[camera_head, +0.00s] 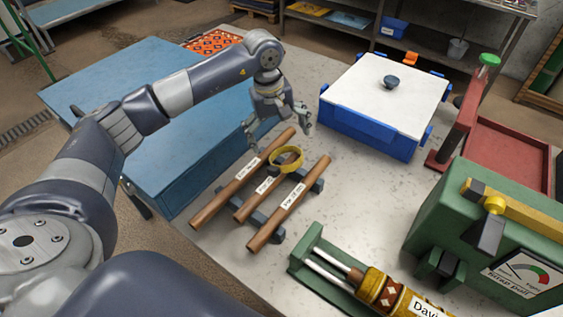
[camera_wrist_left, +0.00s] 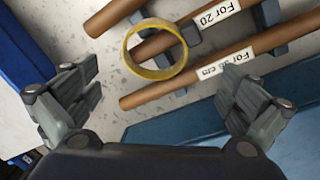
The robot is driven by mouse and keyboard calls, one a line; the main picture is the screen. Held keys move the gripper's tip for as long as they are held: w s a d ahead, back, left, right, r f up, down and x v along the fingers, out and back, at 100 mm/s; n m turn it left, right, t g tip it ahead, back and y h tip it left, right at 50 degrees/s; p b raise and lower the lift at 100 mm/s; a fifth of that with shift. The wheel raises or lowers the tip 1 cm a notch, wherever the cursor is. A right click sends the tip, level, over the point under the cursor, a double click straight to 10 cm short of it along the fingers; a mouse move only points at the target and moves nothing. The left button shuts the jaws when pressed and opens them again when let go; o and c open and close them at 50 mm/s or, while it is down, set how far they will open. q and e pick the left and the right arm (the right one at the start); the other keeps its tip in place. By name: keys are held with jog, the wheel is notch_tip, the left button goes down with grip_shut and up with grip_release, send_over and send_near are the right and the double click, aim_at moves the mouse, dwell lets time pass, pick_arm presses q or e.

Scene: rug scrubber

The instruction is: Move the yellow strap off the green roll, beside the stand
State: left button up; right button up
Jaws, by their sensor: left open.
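The yellow strap (camera_head: 286,151) is a ring at the far end of the middle brown roll (camera_head: 247,208), on a dark stand (camera_head: 266,227). In the left wrist view the strap (camera_wrist_left: 130,62) encloses the roll's end; I cannot tell whether it is threaded on or only lies over it. My left gripper (camera_head: 278,138) is open and empty, just beyond and above the strap. In the wrist view its fingers (camera_wrist_left: 160,82) are spread wide, with the strap ahead between them. No green roll shows; a patterned yellow-brown roll (camera_head: 378,287) lies in a green cradle (camera_head: 308,240). My right gripper is out of view.
Brown rolls (camera_head: 212,207) (camera_head: 262,240) flank the middle one. A blue box with a white top (camera_head: 365,90) stands behind right. A green gauge device (camera_head: 440,220) and red frame (camera_head: 512,150) stand at right. Grey tabletop (camera_head: 355,195) is clear right of the stand.

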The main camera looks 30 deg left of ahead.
aim_at(285, 161)
pick_arm(q)
jog(key=f+p, duration=0.1)
jog(key=f, duration=0.1)
jog(key=w+f+p, duration=0.1)
jog(key=f, duration=0.3)
jog(key=shift+w+d+f+p, duration=0.15)
jog(key=shift+d+f+p, duration=0.1)
jog(key=shift+p, duration=0.15)
jog(key=shift+f, duration=0.25)
jog(key=c, duration=1)
jog(key=shift+r, duration=0.1)
